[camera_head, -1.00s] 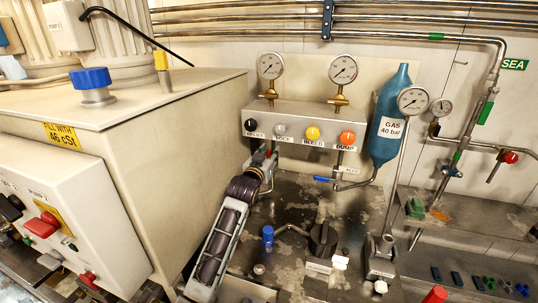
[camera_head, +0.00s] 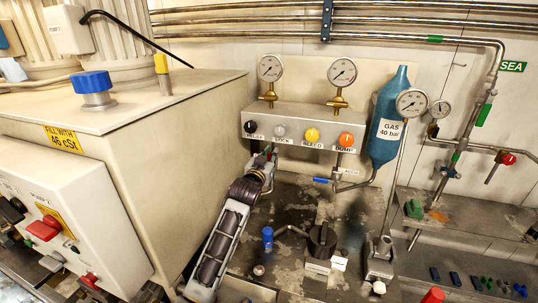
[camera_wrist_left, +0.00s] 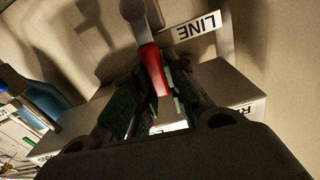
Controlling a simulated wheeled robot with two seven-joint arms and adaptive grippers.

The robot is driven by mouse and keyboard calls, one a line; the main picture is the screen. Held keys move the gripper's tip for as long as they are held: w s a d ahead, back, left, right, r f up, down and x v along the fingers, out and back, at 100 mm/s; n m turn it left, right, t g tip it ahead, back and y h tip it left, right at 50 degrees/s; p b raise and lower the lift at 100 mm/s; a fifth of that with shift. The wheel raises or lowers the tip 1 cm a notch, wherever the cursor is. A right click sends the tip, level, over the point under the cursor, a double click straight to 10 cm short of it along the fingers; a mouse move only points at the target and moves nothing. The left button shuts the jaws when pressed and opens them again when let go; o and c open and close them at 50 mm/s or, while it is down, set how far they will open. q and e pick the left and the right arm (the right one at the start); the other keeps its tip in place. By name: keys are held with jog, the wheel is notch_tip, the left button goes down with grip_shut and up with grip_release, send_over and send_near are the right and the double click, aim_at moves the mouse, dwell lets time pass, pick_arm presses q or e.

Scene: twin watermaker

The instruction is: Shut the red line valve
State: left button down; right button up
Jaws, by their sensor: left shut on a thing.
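The red line valve handle (camera_wrist_left: 152,70) shows in the left wrist view, on a grey stem beside a white LINE label (camera_wrist_left: 197,25). My left gripper (camera_wrist_left: 156,103) is shut on this handle, with a dark green pad on each side of it. In the head view my left gripper (camera_head: 264,160) is at the left end of the grey gauge block (camera_head: 290,117), below the black knob. My wrist and fingers hide most of the valve there. My right gripper is not in view.
A large beige tank (camera_head: 165,125) stands close on the left of my arm. A blue-handled valve (camera_head: 321,180) and a blue gas bottle (camera_head: 388,130) are to the right. A black knob (camera_head: 322,240) stands on the stained bench below.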

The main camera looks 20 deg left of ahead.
pick_arm(q)
jog(key=d+f+m+p, duration=0.6)
jog(key=m, duration=1)
jog(key=shift+s+f+m, duration=0.15)
jog(key=shift+f+m, duration=0.1)
jog(key=shift+m, duration=0.15)
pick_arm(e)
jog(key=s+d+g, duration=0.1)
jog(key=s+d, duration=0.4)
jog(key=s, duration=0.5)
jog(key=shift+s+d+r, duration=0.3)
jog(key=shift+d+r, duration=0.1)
pick_arm(q)
jog(key=shift+d, duration=0.1)
jog(key=c, duration=1.4)
grip_release()
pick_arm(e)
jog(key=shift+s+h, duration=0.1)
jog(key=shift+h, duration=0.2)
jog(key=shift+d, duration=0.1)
